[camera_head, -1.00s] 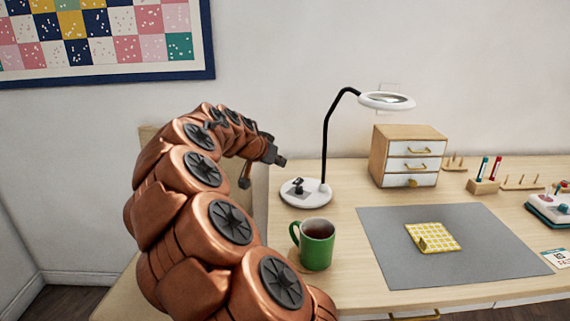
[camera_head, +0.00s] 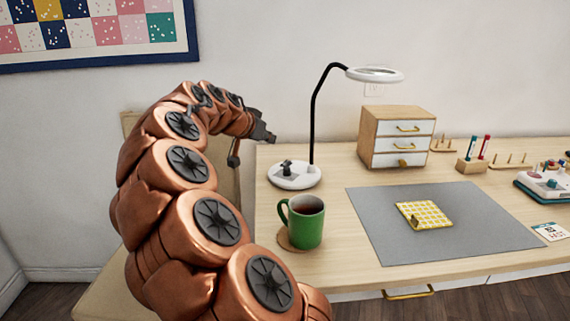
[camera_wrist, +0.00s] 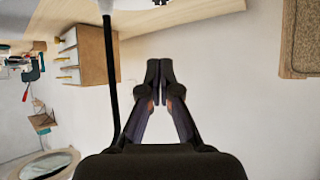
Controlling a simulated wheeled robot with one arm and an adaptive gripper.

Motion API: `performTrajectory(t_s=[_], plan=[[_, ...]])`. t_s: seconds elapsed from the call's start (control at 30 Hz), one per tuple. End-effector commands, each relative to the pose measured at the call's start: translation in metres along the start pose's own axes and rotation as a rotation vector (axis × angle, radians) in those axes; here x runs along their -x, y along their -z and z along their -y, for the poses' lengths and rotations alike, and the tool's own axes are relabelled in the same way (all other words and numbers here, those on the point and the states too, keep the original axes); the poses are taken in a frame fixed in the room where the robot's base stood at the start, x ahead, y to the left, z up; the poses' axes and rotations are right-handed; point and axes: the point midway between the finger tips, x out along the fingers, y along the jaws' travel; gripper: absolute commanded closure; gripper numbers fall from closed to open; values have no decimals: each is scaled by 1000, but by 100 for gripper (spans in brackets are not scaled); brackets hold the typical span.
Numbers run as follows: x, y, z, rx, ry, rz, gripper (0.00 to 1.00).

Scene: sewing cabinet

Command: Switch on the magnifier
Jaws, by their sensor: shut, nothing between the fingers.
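The magnifier is a lamp with a round white base (camera_head: 310,179), a thin black curved stem (camera_head: 313,115) and a white ring head (camera_head: 375,75). A dark lever-like switch (camera_head: 287,166) stands on a grey plate on the base. No glow shows at the head. My gripper (camera_head: 271,138) is shut and empty, up and left of the base in the head view, apart from it. In the wrist view the scene looks upside down: my gripper (camera_wrist: 159,66) points upward, with the stem (camera_wrist: 109,80) to its left. The base there is mostly cut off, so the switch is unclear.
A green mug (camera_head: 307,228) stands on a coaster in front of the lamp. A small drawer box (camera_head: 369,138) is behind right. A grey mat (camera_head: 380,235) with a yellow patterned cloth (camera_head: 432,214) lies to the right. Thread and pegs stand farther right.

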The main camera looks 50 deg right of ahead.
Motion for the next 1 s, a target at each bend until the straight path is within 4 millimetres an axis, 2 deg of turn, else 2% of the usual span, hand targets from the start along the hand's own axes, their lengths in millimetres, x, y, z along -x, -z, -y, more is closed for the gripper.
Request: performTrajectory(t_s=[0.37,0.53,0.67,1.0], plan=[[0,1,0,1,-1,-3,100],[-8,0,-1,0,-3,-2,100],[-25,-2,-2,0,-5,1,100],[-85,-1,-1,0,-2,-1,100]])
